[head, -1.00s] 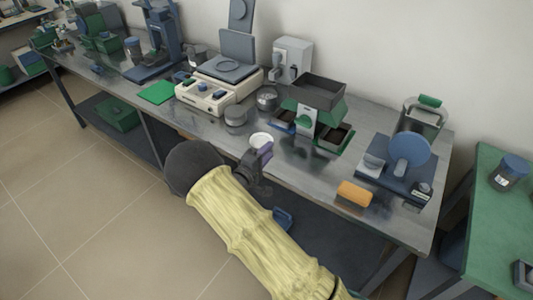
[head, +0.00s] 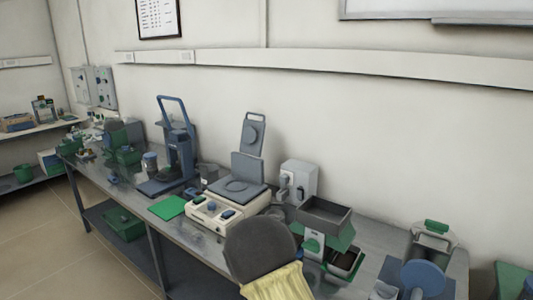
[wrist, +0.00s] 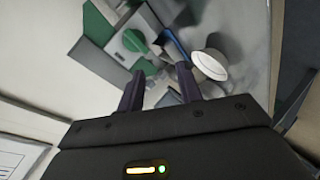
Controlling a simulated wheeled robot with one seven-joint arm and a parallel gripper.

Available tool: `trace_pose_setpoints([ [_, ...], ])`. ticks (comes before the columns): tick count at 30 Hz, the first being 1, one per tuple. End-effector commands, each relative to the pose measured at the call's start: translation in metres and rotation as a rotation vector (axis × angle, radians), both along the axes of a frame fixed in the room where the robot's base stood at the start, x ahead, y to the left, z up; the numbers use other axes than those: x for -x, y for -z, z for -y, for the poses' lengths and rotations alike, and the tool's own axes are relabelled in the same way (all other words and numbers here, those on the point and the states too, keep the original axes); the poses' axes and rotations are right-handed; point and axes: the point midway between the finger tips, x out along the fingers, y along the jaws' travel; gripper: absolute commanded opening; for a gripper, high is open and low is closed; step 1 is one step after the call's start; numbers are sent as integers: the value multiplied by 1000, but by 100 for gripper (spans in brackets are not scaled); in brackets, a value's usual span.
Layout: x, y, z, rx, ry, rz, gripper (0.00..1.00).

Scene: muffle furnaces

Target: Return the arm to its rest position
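My arm shows in the head view at the bottom centre as a dark rounded joint and a pale yellow sleeve, in front of the steel bench (head: 190,236). My gripper is not visible in that view. In the wrist view my gripper (wrist: 158,88) has its two dark fingers apart, with nothing visibly held between them. Beyond the fingers is a white round dish (wrist: 210,66), and a green and grey device (wrist: 133,42) lies to the upper left. I cannot tell how far the fingers are from them.
A cream hotplate-like device (head: 217,210) stands behind my arm. A grey-topped green box device (head: 325,215) and a blue disc device (head: 424,277) are to the right. A blue press stand (head: 178,150) is to the left. Open floor (head: 40,245) lies at lower left.

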Motion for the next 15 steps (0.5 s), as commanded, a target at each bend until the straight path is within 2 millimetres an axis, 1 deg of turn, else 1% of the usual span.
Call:
trace_pose_setpoints([
  [1, 6, -16, 7, -97, 6, -26, 35],
  [5, 30, -39, 17, -327, 21, -110, 35],
  [8, 57, -57, 25, -479, 47, -186, 35],
  [11, 90, -76, 33, -607, 89, -269, 35],
  [14, 128, -94, 43, -706, 145, -356, 35],
  [15, 144, -101, 48, -737, 173, -390, 35],
])
